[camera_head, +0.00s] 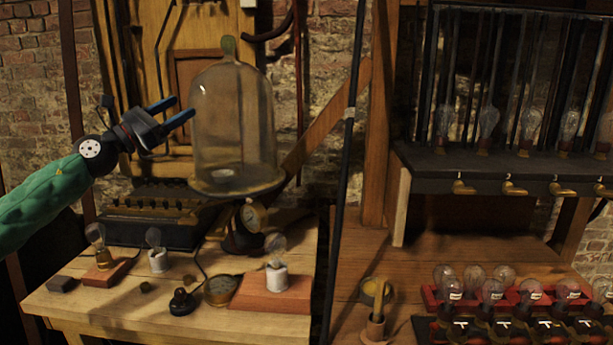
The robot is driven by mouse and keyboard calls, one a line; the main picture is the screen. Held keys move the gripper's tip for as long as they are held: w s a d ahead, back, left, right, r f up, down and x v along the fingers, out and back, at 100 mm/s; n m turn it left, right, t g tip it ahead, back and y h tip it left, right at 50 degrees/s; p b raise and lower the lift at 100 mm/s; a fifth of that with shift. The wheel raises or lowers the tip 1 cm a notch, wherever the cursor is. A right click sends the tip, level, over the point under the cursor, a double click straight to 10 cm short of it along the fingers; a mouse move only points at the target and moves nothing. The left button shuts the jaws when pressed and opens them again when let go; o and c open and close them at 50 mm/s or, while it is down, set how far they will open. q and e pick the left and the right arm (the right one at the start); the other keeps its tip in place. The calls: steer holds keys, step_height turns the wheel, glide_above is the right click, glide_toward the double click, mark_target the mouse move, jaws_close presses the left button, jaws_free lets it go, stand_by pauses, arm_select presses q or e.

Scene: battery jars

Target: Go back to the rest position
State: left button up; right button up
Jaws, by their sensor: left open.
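My left arm comes in from the left in a green sleeve. My left gripper (171,113) is open, with its two blue-tipped fingers apart and nothing between them. It is raised above the left workbench, just left of a tall glass bell jar (232,120). The fingertips point toward the jar's side; I cannot tell whether they touch it. The jar stands upright on a round dark plate on a stand with a gauge (252,217). My right gripper is not in view.
The left wooden table (120,325) holds bulbs on bases, such as a white-socketed bulb (277,278) on a red block. Red and black racks (430,297) with several bulbs stand at right. A dark shelf (480,165) carries more bulbs. A dark pole (345,170) stands between the tables.

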arm_select(q)
step_height(320, 180, up, 5)
steer(key=s+a+n+t+y, duration=0.1)
steer(key=n+t+y, duration=0.3)
steer(key=n+t, duration=0.55)
steer(key=s+d+f+n+g+y+p, duration=0.15)
steer(key=f+n+g+y, duration=0.35)
steer(key=f+n+y, duration=0.7)
steer(key=s+a+f+n+g+y+p, duration=0.1)
steer(key=s+f+n+g+y+p, duration=0.25)
steer(key=f+n, duration=1.35)
steer(key=s+d+f+n+g+h+p, duration=0.1)
steer(key=s+d+f+n+g, duration=0.2)
steer(key=s+f, duration=0.4)
steer(key=s+d+f+n+g+h, duration=0.2)
steer(key=s+d+f+g, duration=0.3)
steer(key=f, duration=0.4)
steer(key=s+d+f+n+g+p, duration=0.1)
steer(key=s+d+f+g, duration=0.1)
steer(key=s+f, duration=0.4)
steer(key=s+d+f+g+h+p, duration=0.1)
steer(key=s+f, duration=0.6)
steer(key=s, duration=0.8)
steer(key=s+d+f+n+g+h+p, duration=0.1)
steer(key=s+d+f+g+p, duration=0.2)
steer(key=s, duration=0.8)
step_height(320, 180, down, 4)
steer(key=d, duration=0.2)
steer(key=shift+s+d+n, duration=0.3)
steer(key=shift+s+n, duration=0.05)
